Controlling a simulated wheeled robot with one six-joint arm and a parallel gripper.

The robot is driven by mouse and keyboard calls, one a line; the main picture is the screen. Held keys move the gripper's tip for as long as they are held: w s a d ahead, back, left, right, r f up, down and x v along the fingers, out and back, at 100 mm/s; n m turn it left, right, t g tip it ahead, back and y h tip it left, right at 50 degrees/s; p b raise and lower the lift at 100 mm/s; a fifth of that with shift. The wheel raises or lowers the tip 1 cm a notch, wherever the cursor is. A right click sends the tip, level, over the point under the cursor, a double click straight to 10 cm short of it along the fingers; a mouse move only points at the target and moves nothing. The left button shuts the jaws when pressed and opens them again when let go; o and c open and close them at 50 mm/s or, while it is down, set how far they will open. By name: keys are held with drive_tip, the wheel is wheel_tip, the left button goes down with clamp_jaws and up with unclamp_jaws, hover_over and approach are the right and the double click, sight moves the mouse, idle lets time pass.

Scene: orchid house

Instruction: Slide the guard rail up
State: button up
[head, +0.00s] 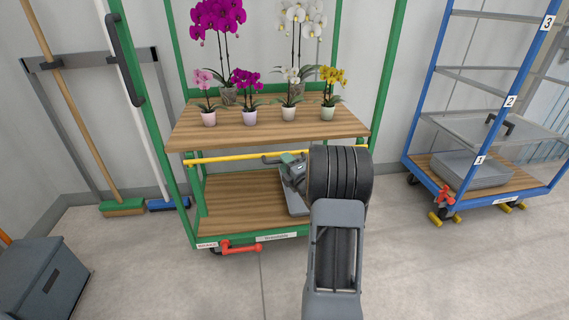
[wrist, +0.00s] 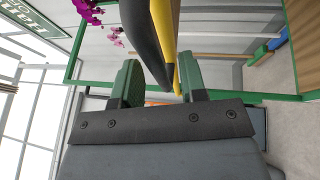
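The guard rail is a yellow bar (head: 228,157) across the front of the green cart, just under the upper wooden shelf. In the wrist view the dark handle (wrist: 146,38) and the yellow rail (wrist: 163,22) run down between my fingers. Contact at the right finger is unclear. My arm hides the rail's right part.
Potted orchids stand on the upper shelf (head: 190,137), close above the rail. A blue rack (head: 425,95) stands right; brooms and a grey box (head: 45,282) stand left.

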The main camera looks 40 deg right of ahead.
drive_tip(key=shift+w+r, duration=0.1)
drive_tip(key=shift+w, duration=0.45)
drive_tip(key=shift+c, duration=0.2)
clamp_jaws()
